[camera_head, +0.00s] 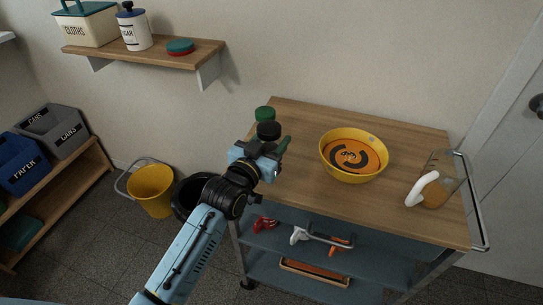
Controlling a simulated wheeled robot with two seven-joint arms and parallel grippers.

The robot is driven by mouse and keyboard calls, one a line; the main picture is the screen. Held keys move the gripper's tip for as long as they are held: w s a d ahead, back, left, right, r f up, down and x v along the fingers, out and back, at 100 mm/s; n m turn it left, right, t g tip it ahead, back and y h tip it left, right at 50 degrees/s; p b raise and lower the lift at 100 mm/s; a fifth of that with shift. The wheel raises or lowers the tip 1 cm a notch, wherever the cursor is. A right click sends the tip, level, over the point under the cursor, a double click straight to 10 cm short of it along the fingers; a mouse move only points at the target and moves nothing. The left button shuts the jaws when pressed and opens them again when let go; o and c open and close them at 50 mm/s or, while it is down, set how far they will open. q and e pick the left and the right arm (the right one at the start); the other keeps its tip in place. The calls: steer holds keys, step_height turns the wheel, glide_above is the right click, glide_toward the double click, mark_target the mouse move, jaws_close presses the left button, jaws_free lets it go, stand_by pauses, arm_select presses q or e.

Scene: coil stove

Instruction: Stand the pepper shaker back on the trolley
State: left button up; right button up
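The wooden trolley top (300,180) fills the right half of the head view. A small black-topped object (268,130), which looks like the pepper shaker, shows just beyond my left gripper (268,155) at the trolley's left end. Its lower part is hidden by the gripper, so I cannot tell whether it is held or rests on the trolley. A green-capped container (265,113) is right behind it. My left gripper's fingers are mostly hidden by its own body. My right gripper is out of view.
A yellow bowl (328,162) with orange contents stands mid-trolley. A glass jug (450,184) with a white handle is at its right. The trolley's lower shelves (270,240) hold tools. A wall shelf (130,53) and yellow bucket (151,192) are left.

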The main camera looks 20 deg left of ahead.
arm_select(q)
steer(key=shift+f, duration=0.4)
steer(key=shift+f+b, duration=0.45)
steer(key=shift+f, duration=1.05)
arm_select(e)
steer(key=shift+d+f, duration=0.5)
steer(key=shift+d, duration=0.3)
arm_select(q)
steer(key=shift+f, duration=0.15)
steer(key=o, duration=1)
